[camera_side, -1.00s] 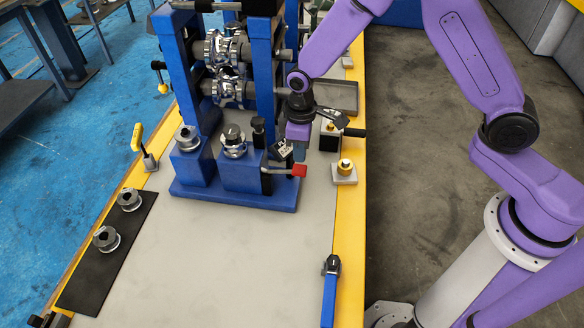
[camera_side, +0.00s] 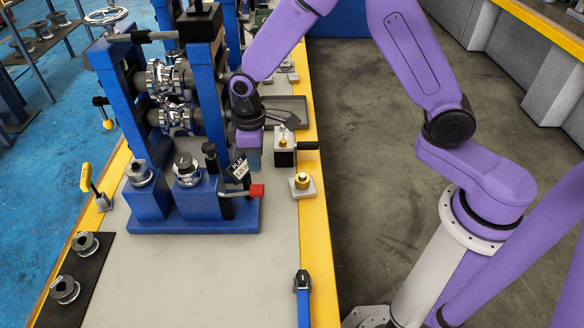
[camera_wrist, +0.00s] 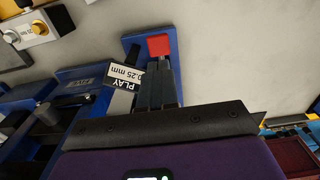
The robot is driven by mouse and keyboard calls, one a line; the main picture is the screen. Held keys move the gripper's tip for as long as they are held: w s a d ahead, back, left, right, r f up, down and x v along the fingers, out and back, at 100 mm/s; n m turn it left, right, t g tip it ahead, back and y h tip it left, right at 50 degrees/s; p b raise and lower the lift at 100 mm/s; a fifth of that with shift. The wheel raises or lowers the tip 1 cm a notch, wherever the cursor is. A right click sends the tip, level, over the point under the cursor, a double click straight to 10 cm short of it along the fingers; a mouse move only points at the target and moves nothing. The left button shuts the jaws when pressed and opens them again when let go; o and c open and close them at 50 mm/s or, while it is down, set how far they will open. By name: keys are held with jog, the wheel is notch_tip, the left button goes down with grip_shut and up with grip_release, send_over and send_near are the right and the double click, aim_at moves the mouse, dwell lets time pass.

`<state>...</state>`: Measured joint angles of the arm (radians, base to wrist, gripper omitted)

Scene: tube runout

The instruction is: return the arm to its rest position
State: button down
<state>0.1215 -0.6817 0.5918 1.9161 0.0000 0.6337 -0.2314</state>
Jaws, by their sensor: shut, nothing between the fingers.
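My purple arm reaches in from the right in the side view. Its gripper (camera_side: 253,160) points down behind the blue stand's front blocks, beside a small block with a black lever (camera_side: 284,150). In the wrist view the dark fingers of my gripper (camera_wrist: 157,65) lie side by side, shut, with nothing seen between them. Past their tips is a red lever end (camera_wrist: 159,45), which also shows at the front of the blue stand (camera_side: 257,190). A "PLAY 0.25 mm" tag (camera_wrist: 124,76) is next to the fingers. Whether the fingers touch anything is unclear.
A tall blue roller frame (camera_side: 215,90) stands left of my gripper. A yellow-topped block (camera_side: 302,184) and a blue-handled tool (camera_side: 303,300) are along the bench's right side. A black mat (camera_side: 98,268) with metal rollers is at left.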

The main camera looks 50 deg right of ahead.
jog(key=s+d+r+n, duration=0.1)
jog(key=s+d+r, duration=0.3)
jog(key=s, duration=0.5)
jog(key=s+d+r+n, duration=0.1)
jog(key=s+d+r, duration=0.3)
jog(key=s, duration=0.5)
jog(key=s+d+r+n, duration=0.1)
jog(key=s+d+r, duration=0.3)
jog(key=s, duration=0.6)
jog(key=shift+d+r+n, duration=0.2)
jog(key=shift+d+n, duration=0.05)
jog(key=shift+n, duration=0.05)
